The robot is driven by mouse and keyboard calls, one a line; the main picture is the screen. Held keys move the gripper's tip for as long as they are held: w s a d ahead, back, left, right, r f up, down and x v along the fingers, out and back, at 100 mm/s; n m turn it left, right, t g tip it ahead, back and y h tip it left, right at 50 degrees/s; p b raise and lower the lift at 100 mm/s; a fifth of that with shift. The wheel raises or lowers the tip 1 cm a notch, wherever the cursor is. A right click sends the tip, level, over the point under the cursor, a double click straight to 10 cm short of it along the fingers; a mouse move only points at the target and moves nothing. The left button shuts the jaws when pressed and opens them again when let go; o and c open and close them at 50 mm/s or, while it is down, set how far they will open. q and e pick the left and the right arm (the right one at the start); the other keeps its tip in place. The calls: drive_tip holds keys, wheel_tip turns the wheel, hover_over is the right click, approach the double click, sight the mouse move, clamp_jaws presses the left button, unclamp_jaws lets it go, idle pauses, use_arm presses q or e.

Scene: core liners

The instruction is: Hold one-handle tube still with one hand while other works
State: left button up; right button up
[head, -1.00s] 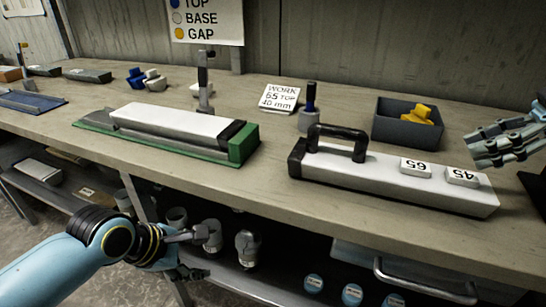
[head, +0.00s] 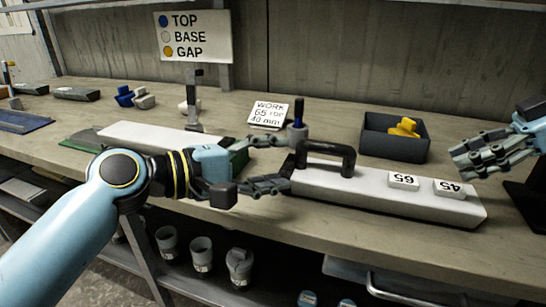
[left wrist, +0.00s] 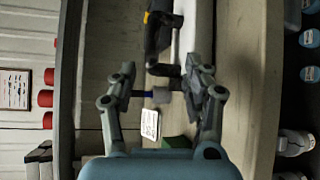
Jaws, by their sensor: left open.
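The one-handle tube (head: 350,185), a long white bar with a black handle (head: 330,150) at its left end, lies on the bench at the right of the head view. Two white tags marked 65 and 45 rest on it. My left gripper (head: 286,161) is open and empty, by the tube's handle end. In the left wrist view, the black handle (left wrist: 155,38) and the white tube (left wrist: 200,30) show beyond my open left fingers (left wrist: 163,75). My right gripper (head: 465,160) hangs above the tube's right end; its finger gap is unclear.
A second white bar (head: 150,135) on a green base lies behind my left arm, partly hidden. Cups stand on the lower shelf.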

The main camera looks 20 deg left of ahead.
sight(325, 150)
use_arm(q)
drive_tip(key=shift+m, duration=0.4)
drive_tip(key=x, duration=0.7)
drive_tip(key=r+x, duration=0.1)
drive_tip(key=x, duration=0.3)
drive_tip(key=shift+w, duration=0.2)
clamp_jaws()
idle(0.5)
unclamp_jaws()
